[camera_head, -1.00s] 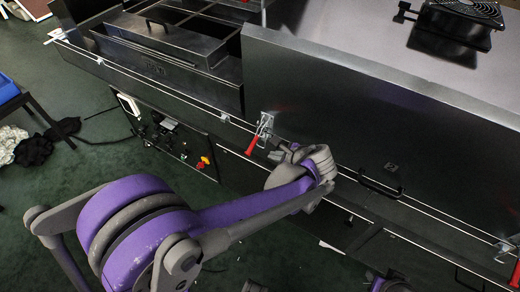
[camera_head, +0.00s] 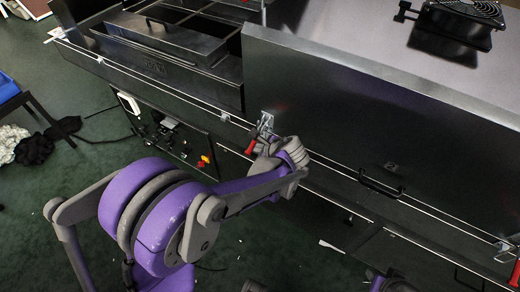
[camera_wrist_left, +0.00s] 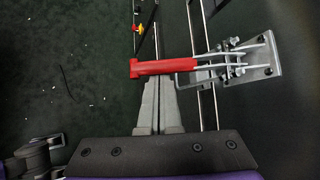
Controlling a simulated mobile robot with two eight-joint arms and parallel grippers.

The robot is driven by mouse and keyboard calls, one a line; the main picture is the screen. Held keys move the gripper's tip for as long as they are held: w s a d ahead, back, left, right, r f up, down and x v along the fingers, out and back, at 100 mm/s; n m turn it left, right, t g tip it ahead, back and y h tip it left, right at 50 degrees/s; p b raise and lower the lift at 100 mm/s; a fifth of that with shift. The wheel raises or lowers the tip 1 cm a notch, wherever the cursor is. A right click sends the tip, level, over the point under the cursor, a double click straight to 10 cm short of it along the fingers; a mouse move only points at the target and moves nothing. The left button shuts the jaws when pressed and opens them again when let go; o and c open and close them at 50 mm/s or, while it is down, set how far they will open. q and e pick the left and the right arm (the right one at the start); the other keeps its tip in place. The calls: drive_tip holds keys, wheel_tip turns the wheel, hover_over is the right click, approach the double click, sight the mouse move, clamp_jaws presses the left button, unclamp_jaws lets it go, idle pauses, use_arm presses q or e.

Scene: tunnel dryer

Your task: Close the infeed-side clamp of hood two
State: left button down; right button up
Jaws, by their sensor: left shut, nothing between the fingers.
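The clamp on the hood's front edge has a red handle (camera_head: 252,145) and a metal bracket (camera_head: 266,121). Its handle points down and away from the hood panel. In the left wrist view the red handle (camera_wrist_left: 160,67) lies across the picture, and its wire links run to the mounting plate (camera_wrist_left: 262,57) on the right. My left gripper (camera_wrist_left: 158,82) is shut and empty, with its fingertips right at the handle's side; whether they touch it I cannot tell. In the head view my left gripper (camera_head: 262,146) partly covers the clamp area. My right gripper is not in view.
The dark hood panel (camera_head: 350,110) has a black handle (camera_head: 380,184) to the right of the clamp. Another red-handled clamp (camera_head: 514,275) is at the far right. A thin rail (camera_head: 190,105) runs along the front. A fan (camera_head: 465,12) sits on top.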

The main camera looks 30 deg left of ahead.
use_arm(q)
drive_tip(key=shift+r, duration=0.1)
idle(0.3)
drive_tip(key=shift+s+r+m+g+p, duration=0.25)
drive_tip(key=shift+r+m+g+p, duration=0.25)
drive_tip(key=shift+r+g, duration=0.65)
drive_tip(key=w+r+m+g+p, duration=0.1)
drive_tip(key=w+r+g+p, duration=0.1)
drive_tip(key=r, duration=0.7)
drive_tip(key=shift+w+d+g, duration=0.15)
drive_tip(key=shift+w+g, duration=0.3)
drive_tip(key=shift+w, duration=0.65)
wheel_tip(320, 180, up, 10)
drive_tip(key=shift+p, duration=0.35)
